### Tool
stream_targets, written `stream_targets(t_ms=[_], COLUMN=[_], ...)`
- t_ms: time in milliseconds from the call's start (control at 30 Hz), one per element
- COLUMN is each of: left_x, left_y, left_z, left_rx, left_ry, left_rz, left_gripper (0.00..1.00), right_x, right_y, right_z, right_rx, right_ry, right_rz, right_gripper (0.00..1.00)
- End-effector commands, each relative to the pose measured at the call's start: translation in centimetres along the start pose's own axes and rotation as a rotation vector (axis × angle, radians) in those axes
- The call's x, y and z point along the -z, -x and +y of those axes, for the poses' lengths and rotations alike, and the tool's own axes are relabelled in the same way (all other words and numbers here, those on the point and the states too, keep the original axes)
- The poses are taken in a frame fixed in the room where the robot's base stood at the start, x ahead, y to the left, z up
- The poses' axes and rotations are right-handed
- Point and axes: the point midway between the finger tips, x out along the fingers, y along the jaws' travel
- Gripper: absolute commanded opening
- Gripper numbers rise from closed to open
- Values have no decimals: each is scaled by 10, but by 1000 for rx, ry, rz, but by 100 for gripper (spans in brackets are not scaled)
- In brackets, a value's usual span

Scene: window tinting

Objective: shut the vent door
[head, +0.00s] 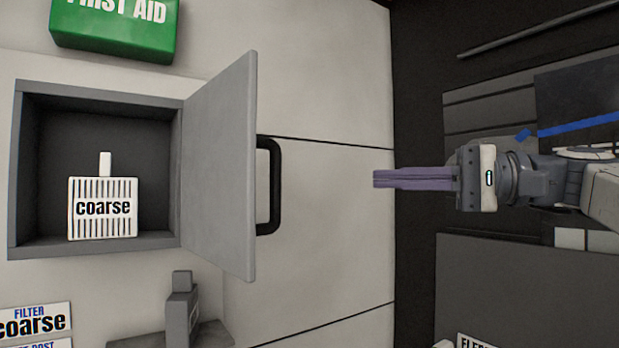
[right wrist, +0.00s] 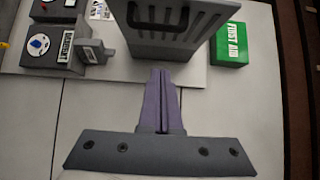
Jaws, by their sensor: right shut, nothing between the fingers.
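The grey vent door (head: 222,165) stands open, swung out from the right side of the vent box (head: 95,91) in the head view. Its black handle (head: 268,185) sits on the outer face, toward the right. A white filter (head: 102,208) marked "coarse" with a small tab stands inside the box. My right gripper (head: 376,179) is shut and empty, to the right of the handle and apart from it. In the right wrist view the door (right wrist: 190,30) and its handle (right wrist: 165,20) are beyond my shut fingers (right wrist: 161,75). My left gripper is not in view.
A green first aid box (head: 115,28) is fixed above the vent. A grey bottle-like object (head: 181,308) stands on a small ledge below the door. A label reading "filter coarse" (head: 36,320) is at lower left. The pale wall panel between handle and gripper is clear.

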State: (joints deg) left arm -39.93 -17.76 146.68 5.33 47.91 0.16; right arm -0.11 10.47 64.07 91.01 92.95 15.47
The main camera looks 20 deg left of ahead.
Motion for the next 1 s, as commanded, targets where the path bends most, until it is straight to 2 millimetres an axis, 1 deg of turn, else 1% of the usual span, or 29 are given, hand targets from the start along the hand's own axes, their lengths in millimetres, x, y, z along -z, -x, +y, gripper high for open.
stream_targets(t_ms=[33,400,500,600,767,1000], left_x=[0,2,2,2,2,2], left_y=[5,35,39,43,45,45], left_z=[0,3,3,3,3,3], left_rx=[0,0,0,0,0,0], left_ry=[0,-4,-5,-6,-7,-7], left_rz=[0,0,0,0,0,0], left_gripper=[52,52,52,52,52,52], right_x=[-2,-2,-15,-23,-28,-29], right_y=[-11,-89,-98,-106,-112,-112], right_z=[-3,-3,-2,-2,0,1], right_rx=[-1,-4,-3,-3,-3,-3], right_ry=[-1,-3,-2,-1,0,0], right_rz=[-6,-5,-3,-2,0,1], right_gripper=[0,0,0,0,0,0])
